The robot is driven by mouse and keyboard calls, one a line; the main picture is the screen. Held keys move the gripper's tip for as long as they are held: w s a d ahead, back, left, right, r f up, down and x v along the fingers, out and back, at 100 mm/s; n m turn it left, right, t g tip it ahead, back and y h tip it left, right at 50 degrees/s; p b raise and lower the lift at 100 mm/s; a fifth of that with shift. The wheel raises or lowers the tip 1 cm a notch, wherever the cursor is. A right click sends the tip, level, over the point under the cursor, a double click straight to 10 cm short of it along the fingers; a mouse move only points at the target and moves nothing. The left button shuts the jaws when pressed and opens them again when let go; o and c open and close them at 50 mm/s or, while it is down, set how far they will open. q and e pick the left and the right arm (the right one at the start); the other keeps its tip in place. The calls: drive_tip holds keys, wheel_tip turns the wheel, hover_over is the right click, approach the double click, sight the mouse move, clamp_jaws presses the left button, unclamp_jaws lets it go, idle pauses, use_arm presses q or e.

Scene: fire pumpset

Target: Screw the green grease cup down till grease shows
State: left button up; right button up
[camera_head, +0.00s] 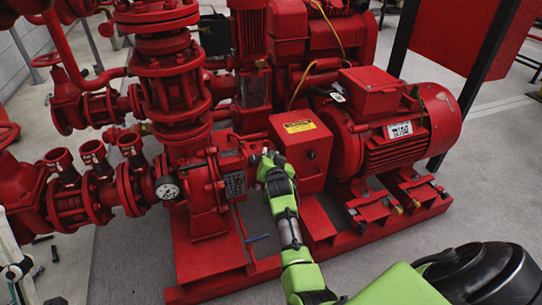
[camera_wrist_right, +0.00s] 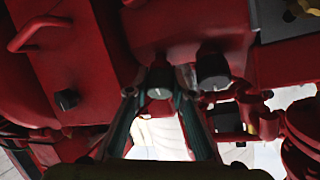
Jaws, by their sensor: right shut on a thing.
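My right gripper (camera_head: 267,160) reaches the red pump's bearing area, beside the red box with the yellow label. In the right wrist view, the two fingertips of my right gripper (camera_wrist_right: 159,88) are on either side of a small dark capped cup (camera_wrist_right: 160,78), held at its sides. This cup hangs below a red housing and has a pale mark; its green colour does not read clearly in the shade. A second, similar dark cup (camera_wrist_right: 212,68) is just to its right, outside the fingers. In the head view the held cup is hidden by the gripper. No grease can be made out.
A red motor (camera_head: 440,115) stands right of the box (camera_head: 303,150). A pressure gauge (camera_head: 167,190), flanges and pipes crowd the left. The grey floor in front is open.

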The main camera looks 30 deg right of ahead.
drive_tip(key=shift+d+r, duration=0.1)
drive_tip(key=o, duration=0.8)
drive_tip(key=shift+o, duration=0.2)
drive_tip(key=n+y, duration=0.1)
drive_tip(key=n, duration=0.1)
drive_tip(key=shift+d+n+t, duration=0.1)
drive_tip(key=shift+n+t, duration=0.2)
drive_tip(key=n+y+b, duration=0.1)
drive_tip(key=n, duration=0.2)
drive_tip(key=shift+t, duration=0.4)
drive_tip(key=n+y+b, duration=0.2)
drive_tip(key=n, duration=0.1)
drive_tip(key=n+y+b, duration=0.2)
drive_tip(key=n, duration=0.2)
drive_tip(key=shift+n, duration=0.3)
drive_tip(key=shift+n+y+b, duration=0.6)
drive_tip(key=shift+n+y, duration=0.1)
drive_tip(key=shift+n, duration=0.6)
